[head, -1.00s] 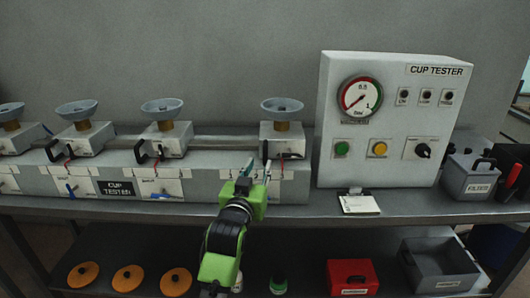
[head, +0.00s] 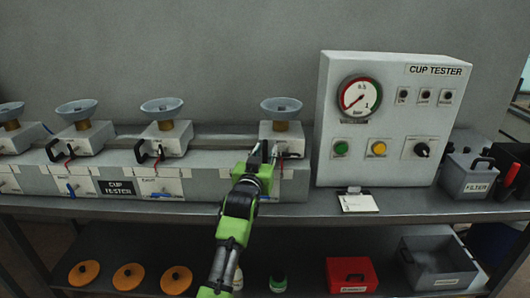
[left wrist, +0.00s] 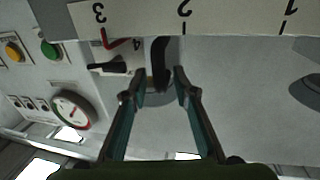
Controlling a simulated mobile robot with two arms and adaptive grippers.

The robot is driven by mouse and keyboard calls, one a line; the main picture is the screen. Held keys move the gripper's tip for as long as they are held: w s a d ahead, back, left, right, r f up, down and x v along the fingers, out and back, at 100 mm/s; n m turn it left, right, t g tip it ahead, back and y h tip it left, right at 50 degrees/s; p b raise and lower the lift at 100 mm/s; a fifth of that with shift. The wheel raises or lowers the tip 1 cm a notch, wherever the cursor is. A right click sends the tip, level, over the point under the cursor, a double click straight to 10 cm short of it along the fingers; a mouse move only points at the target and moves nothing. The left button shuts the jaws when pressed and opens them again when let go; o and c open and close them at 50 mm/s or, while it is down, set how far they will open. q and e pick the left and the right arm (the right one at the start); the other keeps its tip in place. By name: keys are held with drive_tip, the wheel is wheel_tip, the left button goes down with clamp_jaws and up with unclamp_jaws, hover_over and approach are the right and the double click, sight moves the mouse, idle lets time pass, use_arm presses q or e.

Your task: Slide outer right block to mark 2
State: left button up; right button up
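The outer right block (head: 290,132) is white and carries a grey-blue cup (head: 281,105), at the right end of the rail in the head view. My left gripper (head: 262,150) is at its front left, by its black handle. In the left wrist view the handle (left wrist: 159,58) stands between the two fingertips (left wrist: 160,82), with gaps at both sides, so the gripper is open. The block's red pointer (left wrist: 122,43) shows near mark 3 on the white scale (left wrist: 226,20). Mark 2 (left wrist: 184,10) is to its right there. My right gripper is not in view.
More cup blocks (head: 168,139) sit further left on the rail (head: 220,141). The cup tester panel (head: 394,115) stands close to the right of the block. A white card (head: 358,203) lies at the shelf edge. The rail left of the block is clear up to the neighbouring block.

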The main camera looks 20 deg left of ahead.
use_arm(q)
clamp_jaws()
drive_tip(key=shift+s+a+p, duration=0.1)
drive_tip(key=shift+a+p, duration=0.3)
drive_tip(key=shift+a, duration=0.15)
drive_tip(key=a, duration=0.2)
drive_tip(key=s+a+p, duration=0.1)
drive_tip(key=a, duration=0.1)
drive_tip(key=s+a+p, duration=0.1)
drive_tip(key=a, duration=0.2)
drive_tip(key=shift+s+a, duration=0.1)
drive_tip(key=shift+d, duration=0.25)
unclamp_jaws()
drive_tip(key=shift+d, duration=0.15)
drive_tip(key=s+d, duration=0.1)
drive_tip(key=s, duration=1)
drive_tip(key=shift+s, duration=0.4)
